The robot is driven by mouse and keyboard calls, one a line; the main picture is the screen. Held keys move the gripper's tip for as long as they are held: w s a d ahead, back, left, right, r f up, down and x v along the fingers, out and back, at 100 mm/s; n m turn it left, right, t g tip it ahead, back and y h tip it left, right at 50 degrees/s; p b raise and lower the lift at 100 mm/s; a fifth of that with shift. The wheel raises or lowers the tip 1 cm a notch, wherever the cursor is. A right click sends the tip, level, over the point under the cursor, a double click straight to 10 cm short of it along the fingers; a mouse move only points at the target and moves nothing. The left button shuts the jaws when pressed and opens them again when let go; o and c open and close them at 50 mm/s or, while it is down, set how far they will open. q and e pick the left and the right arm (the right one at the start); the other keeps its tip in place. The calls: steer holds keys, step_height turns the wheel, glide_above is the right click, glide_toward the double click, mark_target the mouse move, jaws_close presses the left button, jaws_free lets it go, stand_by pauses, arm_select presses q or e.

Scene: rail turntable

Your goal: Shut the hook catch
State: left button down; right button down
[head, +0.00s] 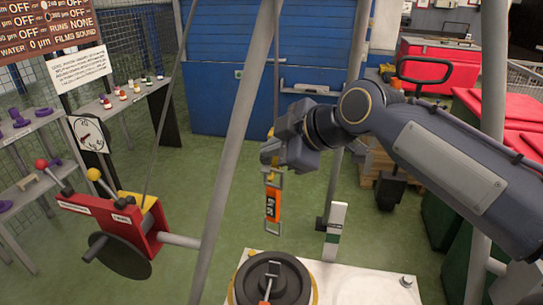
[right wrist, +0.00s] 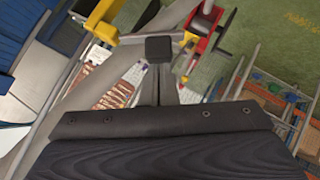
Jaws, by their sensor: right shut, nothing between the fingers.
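My right gripper (head: 268,152) is shut and empty, high over the green floor in the middle of the head view. Its closed fingertips also show in the right wrist view (right wrist: 160,48). A yellow hook (right wrist: 103,22) is just beyond them there, with a thin pale bar running from it close to the fingertips; I cannot tell whether they touch. In the head view the gripper covers most of the hook. An orange tag-like piece (head: 272,204) with dark marks hangs upright below the gripper. The catch's own position is too hidden to tell. My left gripper is out of view.
A black round turntable piece (head: 290,284) sits on a white base below the hanging piece. Grey slanted poles (head: 232,130) stand left and right of the gripper. A red crank unit (head: 105,220) with a dark disc is at left. Green floor lies open behind.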

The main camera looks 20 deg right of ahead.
mark_target(267, 162)
steer(key=f+n+t+b, duration=0.1)
steer(key=f+t+b, duration=0.1)
steer(key=b, duration=0.2)
steer(key=f+n+t+h+b, duration=0.1)
steer(key=b, duration=0.4)
steer(key=shift+s+a+f+n+t, duration=0.2)
steer(key=shift+f+n+t, duration=0.1)
steer(key=shift+f+t, duration=0.1)
steer(key=shift+r+p, duration=0.35)
steer(key=shift+r, duration=0.1)
steer(key=shift+r+p, duration=0.6)
steer(key=shift+r, duration=0.05)
